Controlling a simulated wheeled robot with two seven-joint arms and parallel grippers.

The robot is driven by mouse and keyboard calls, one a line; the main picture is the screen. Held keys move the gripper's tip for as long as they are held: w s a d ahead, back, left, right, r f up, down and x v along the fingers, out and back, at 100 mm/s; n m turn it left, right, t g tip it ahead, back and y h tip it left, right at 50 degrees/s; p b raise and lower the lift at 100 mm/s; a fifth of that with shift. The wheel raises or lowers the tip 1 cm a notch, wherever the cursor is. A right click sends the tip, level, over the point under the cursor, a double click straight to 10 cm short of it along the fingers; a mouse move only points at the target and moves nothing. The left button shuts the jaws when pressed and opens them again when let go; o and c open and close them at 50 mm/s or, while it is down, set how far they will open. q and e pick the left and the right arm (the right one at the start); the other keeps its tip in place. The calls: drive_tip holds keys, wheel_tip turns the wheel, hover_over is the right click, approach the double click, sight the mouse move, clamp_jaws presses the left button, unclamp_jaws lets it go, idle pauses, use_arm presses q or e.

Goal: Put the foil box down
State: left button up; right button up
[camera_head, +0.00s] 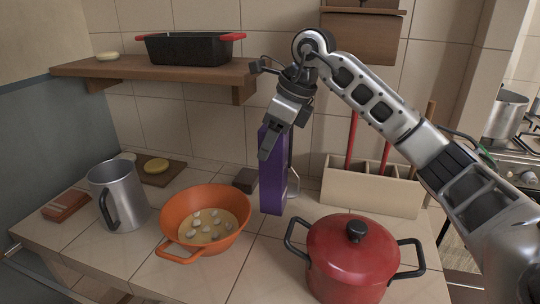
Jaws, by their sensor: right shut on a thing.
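The foil box is a tall purple box (272,182) in the middle of the head view, held upright. My right gripper (270,140) reaches it from above and is shut on its upper part. The box's lower end is over the counter between the orange pan and the red pot; I cannot tell whether it touches the tiles. My left gripper is not in view.
An orange colander-like pan (177,221) with pale pieces stands left of the box, and a red lidded pot (352,262) stands right in front. A beige holder (372,193) is behind. A metal jug (126,196) is at left. A wooden shelf (240,68) bears a black dish (188,49).

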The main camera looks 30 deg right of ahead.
sight(273, 172)
drive_tip(key=shift+w+d+f, duration=0.1)
drive_tip(key=shift+w+f, duration=0.1)
drive_tip(key=shift+f, duration=0.6)
drive_tip(key=shift+w+d+f, duration=0.1)
drive_tip(key=shift+w+f, duration=0.15)
drive_tip(key=shift+f, duration=0.5)
drive_tip(key=shift+w+d+f, duration=0.1)
drive_tip(key=shift+w+f, duration=0.1)
drive_tip(key=shift+f, duration=0.6)
drive_tip(key=shift+f, duration=0.2)
drive_tip(key=o, duration=1.4)
